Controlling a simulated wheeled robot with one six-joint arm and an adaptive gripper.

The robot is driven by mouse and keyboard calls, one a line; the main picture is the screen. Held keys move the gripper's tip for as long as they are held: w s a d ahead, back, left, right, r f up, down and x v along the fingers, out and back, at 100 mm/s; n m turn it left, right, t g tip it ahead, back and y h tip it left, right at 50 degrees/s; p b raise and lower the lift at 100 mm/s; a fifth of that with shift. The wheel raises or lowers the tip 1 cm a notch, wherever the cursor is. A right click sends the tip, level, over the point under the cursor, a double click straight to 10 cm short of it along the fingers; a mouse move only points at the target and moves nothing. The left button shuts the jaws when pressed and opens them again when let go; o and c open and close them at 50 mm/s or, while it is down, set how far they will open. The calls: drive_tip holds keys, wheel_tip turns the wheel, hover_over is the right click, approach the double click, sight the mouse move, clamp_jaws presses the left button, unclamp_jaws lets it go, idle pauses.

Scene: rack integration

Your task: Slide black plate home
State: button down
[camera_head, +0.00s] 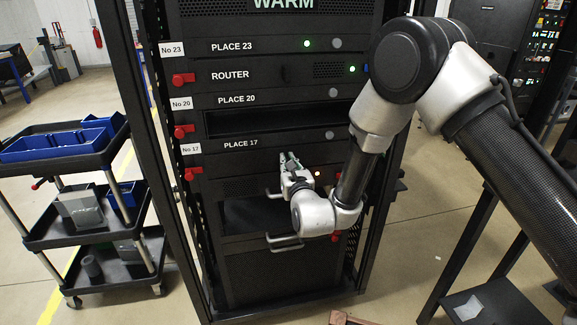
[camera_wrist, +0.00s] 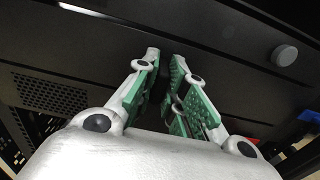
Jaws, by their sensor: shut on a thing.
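The black plate (camera_head: 298,141), a thin front panel labelled PLACE 17 with a grey round knob at its right end, sits in the rack. In the wrist view a black panel (camera_wrist: 225,55) with a grey knob runs across behind the fingers. My gripper (camera_head: 287,157) is at the plate's front, below its middle. In the wrist view my gripper (camera_wrist: 163,62) has its green-padded fingers close together against the dark front. It is shut on the plate, though the gripped part is dark and mostly hidden between the pads.
A dark open slot (camera_head: 265,120) lies above the plate. Red latches (camera_head: 193,173) line the left rack post. Grey bar handles (camera_head: 284,243) project below my gripper. A cart (camera_head: 60,153) with blue bins stands left; a black stand (camera_head: 495,300) stands right.

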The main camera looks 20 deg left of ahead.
drive_tip(key=shift+w, duration=0.1)
drive_tip(key=c, duration=1.4)
unclamp_jaws()
drive_tip(key=v, duration=1.2)
drive_tip(key=shift+a, duration=0.1)
drive_tip(key=shift+f, duration=0.1)
